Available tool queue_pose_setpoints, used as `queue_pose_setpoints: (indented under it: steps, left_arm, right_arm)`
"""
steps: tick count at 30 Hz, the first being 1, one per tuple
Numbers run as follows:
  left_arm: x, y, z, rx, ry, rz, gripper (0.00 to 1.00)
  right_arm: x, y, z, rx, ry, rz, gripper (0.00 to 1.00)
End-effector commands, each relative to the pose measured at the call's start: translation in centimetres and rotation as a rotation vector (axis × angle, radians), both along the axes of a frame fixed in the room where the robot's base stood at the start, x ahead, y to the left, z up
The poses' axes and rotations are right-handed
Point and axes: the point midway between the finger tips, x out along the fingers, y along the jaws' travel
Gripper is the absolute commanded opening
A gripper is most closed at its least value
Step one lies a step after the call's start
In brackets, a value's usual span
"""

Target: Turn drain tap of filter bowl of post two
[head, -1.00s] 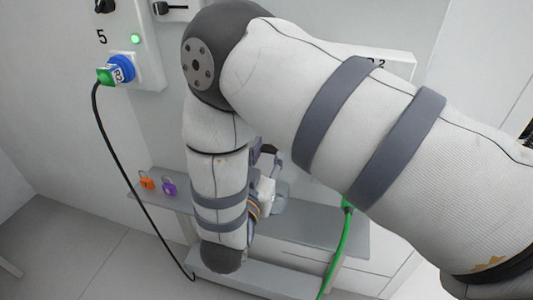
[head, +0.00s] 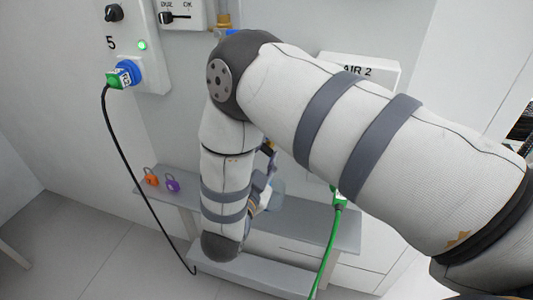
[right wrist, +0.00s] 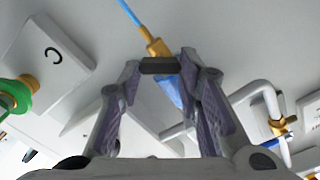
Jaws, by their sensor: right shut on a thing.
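In the right wrist view my right gripper (right wrist: 159,67) has its fingertips closed on a dark bar (right wrist: 158,65), which seems to be the tap handle. A brass fitting (right wrist: 157,47) with a blue hose is just beyond it. A blue part (right wrist: 170,90) shows between the fingers; I cannot tell whether it belongs to the filter bowl. In the head view my right gripper (head: 268,165) is mostly hidden behind my right forearm. A pale bluish clear part (head: 277,197), perhaps the bowl, shows beside it. My left gripper is not in view.
A green hose (head: 329,250) and a black cable (head: 125,167) hang down. The panel marked 5 (head: 126,20) is at upper left, the AIR 2 box (head: 362,68) behind my arm.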

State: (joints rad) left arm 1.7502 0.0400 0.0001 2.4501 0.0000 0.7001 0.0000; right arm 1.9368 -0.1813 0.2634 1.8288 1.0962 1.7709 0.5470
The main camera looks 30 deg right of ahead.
Motion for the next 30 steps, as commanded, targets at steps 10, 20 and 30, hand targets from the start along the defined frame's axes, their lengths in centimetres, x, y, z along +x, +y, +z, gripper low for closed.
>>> queue_pose_setpoints:
  steps: [10,20,30]
  left_arm:
    - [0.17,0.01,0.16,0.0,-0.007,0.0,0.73]
    - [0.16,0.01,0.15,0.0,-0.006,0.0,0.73]
    - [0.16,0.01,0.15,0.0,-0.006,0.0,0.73]
  right_arm:
    - [-0.1,-0.07,-0.25,0.213,-0.247,-0.001,0.04]
    - [-0.13,-0.1,-0.35,0.399,-0.464,-0.001,0.04]
    - [-0.12,-0.1,-0.42,0.524,-0.611,0.0,0.04]
